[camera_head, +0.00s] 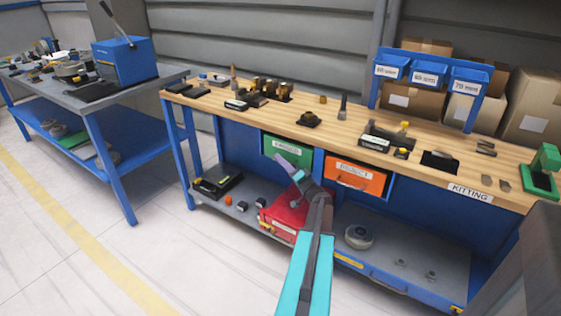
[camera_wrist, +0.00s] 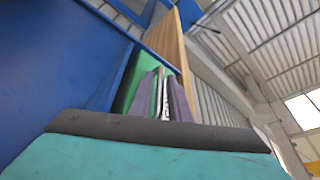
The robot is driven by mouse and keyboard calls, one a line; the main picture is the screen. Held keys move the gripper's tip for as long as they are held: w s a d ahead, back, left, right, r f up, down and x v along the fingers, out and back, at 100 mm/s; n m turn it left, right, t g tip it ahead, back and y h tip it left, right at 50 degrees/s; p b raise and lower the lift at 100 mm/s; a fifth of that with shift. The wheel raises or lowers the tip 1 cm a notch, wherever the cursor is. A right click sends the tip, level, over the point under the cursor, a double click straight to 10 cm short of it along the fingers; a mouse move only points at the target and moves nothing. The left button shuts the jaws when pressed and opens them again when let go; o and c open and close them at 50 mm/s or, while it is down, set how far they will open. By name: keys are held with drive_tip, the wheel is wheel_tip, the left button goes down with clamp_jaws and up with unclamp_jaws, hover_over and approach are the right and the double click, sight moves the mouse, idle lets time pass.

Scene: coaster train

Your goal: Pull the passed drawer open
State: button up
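The green drawer (camera_head: 288,150), with a white label that I take to be the passed drawer's, sits under the wooden bench top. Its front looks flush with the bench, so it appears closed. My gripper (camera_head: 284,164) is at the lower part of its front, covering some of it. In the wrist view, the green front (camera_wrist: 139,98) rises just beyond my gripper (camera_wrist: 166,92).
An orange drawer (camera_head: 355,177) is right of the green one. A red box (camera_head: 285,216) stands on the lower shelf (camera_head: 330,241), close to my arm. The wooden bench top (camera_head: 300,95) carries small parts. Open floor lies in front.

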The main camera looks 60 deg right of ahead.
drive_tip(key=shift+w, duration=0.25)
clamp_jaws()
drive_tip(key=shift+a, duration=0.1)
